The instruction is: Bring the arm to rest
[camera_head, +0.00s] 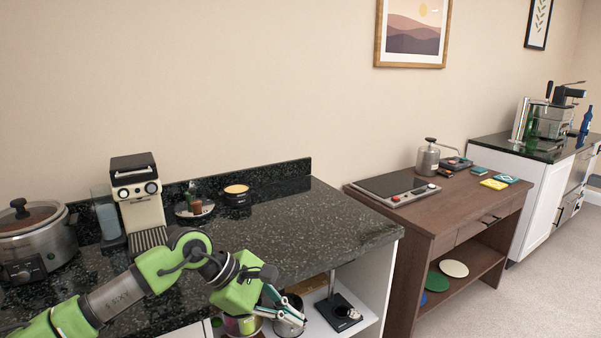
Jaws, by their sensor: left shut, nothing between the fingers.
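My left arm (150,272), green and dark grey, comes in from the lower left and reaches across the front of the counter. My left gripper (292,316) is at its end, low in front of the counter's front edge and the open shelf below. It is shut and empty. Part of it overlaps items on the shelf behind, so its fingers are hard to make out. My right gripper is not in view.
A brown wooden table (440,212) with a hot plate (396,187) stands to the right. Carpet is free at far right.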

